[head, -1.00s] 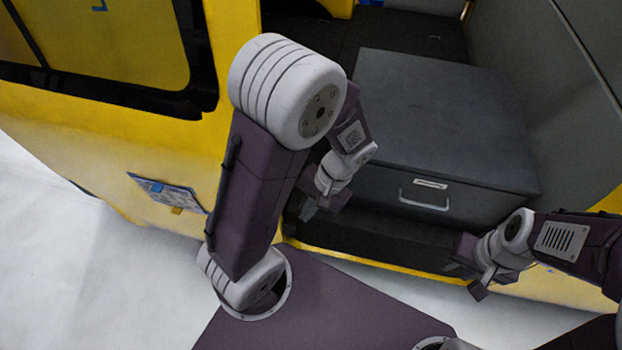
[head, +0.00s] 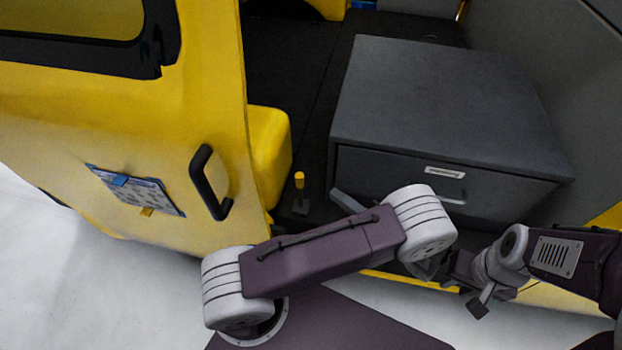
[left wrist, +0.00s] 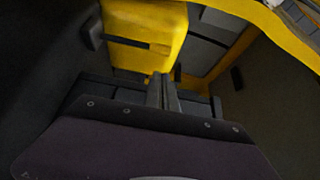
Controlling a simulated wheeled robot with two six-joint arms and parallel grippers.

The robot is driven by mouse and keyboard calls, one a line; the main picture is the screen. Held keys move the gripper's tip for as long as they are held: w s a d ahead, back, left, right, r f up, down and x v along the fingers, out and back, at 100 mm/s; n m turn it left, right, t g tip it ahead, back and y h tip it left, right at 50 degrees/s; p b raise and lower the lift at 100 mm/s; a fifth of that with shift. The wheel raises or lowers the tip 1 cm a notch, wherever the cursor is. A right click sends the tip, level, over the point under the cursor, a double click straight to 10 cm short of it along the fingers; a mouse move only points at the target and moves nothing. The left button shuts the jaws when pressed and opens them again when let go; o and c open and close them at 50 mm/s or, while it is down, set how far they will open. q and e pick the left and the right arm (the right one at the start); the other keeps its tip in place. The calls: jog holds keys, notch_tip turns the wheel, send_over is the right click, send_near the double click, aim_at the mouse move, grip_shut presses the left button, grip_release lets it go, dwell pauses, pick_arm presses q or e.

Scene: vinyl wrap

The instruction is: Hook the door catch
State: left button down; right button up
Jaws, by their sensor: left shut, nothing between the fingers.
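The yellow door (head: 110,130) stands open at the left, with a black handle (head: 210,182). A small post with a yellow knob (head: 299,190), which may be the catch, stands on the dark floor just right of the door edge. My left gripper (head: 345,201) shows only partly above my left arm, right of the post and apart from it; the arm hides the rest. In the left wrist view its fingers (left wrist: 163,92) are shut and empty, with yellow surfaces beyond. My right gripper (head: 472,288) is open and empty near the sill at the right.
A grey drawer box (head: 440,95) with a pull handle stands in the vehicle behind my left arm. A clipboard-like blue sheet (head: 135,190) hangs on the door. A yellow block (head: 268,150) lies behind the door edge. The floor beside the post is clear.

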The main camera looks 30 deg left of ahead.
aim_at(300, 190)
pick_arm(q)
jog(key=x, duration=1)
jog(key=shift+b, duration=0.3)
pick_arm(e)
jog(key=shift+f, duration=0.3)
jog(key=shift+f, duration=0.1)
